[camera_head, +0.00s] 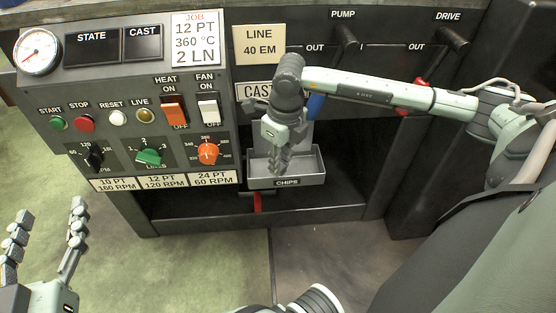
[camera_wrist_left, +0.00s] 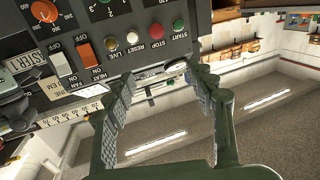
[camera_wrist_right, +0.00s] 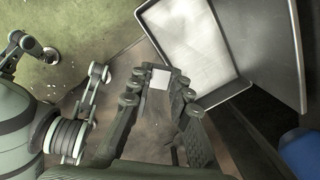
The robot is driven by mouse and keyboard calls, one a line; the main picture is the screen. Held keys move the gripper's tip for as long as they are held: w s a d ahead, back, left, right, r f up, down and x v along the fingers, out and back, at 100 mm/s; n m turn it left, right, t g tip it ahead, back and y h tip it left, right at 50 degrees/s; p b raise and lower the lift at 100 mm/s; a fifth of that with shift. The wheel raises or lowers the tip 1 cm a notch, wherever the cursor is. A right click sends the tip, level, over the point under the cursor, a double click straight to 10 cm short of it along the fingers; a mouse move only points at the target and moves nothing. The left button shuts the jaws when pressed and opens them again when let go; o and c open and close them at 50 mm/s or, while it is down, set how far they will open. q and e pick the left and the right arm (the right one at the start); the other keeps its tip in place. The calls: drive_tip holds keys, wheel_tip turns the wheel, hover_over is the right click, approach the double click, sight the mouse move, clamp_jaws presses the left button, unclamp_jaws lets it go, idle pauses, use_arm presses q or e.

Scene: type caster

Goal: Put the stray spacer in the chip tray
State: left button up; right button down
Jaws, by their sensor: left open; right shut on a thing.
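The chip tray (camera_head: 314,178), a grey open box labelled CHIPS, sits at the front of the machine below the controls. In the right wrist view its pale floor (camera_wrist_right: 190,42) shows bare where visible. In the right wrist view, this gripper (camera_wrist_right: 160,88) is shut on a small pale square-looking piece, the spacer (camera_wrist_right: 160,79), which appears just outside the tray's rim. The spacer is hidden in the head view. My left gripper (camera_head: 48,212) is open and empty at the lower left.
The control panel (camera_head: 130,100) with buttons, switches and knobs stands left of the tray. A red lever (camera_head: 257,202) hangs below the tray, and a blue part (camera_head: 315,106) is above it. Pump and drive levers (camera_head: 455,38) are at upper right. Open floor (camera_head: 180,255) lies in front.

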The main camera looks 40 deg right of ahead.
drive_tip(key=w+d, duration=0.1)
drive_tip(key=w+d+f, duration=0.1)
drive_tip(key=w, duration=0.1)
drive_tip(key=w+d, duration=0.1)
drive_tip(key=w, duration=0.1)
drive_tip(key=shift+f, duration=0.15)
drive_tip(key=shift+w+d+f, duration=0.1)
drive_tip(key=shift+f, duration=0.15)
wheel_tip(320, 180, down, 4)
drive_tip(key=shift+f+b, duration=0.25)
drive_tip(key=shift+b, duration=0.2)
use_arm(q)
drive_tip(key=r, duration=0.1)
drive_tip(key=d+r+t+h, duration=0.1)
drive_tip(key=r, duration=0.1)
drive_tip(key=s+r+t, duration=0.1)
drive_tip(key=shift+d+r, duration=0.25)
drive_tip(key=shift+d, duration=0.1)
use_arm(e)
drive_tip(key=shift+w+d+f, duration=0.1)
drive_tip(key=shift+w+f, duration=0.05)
drive_tip(key=shift+f, duration=0.2)
drive_tip(key=shift+f, duration=0.1)
drive_tip(key=c, duration=1.4)
unclamp_jaws()
use_arm(q)
drive_tip(key=shift+r+h, duration=0.3)
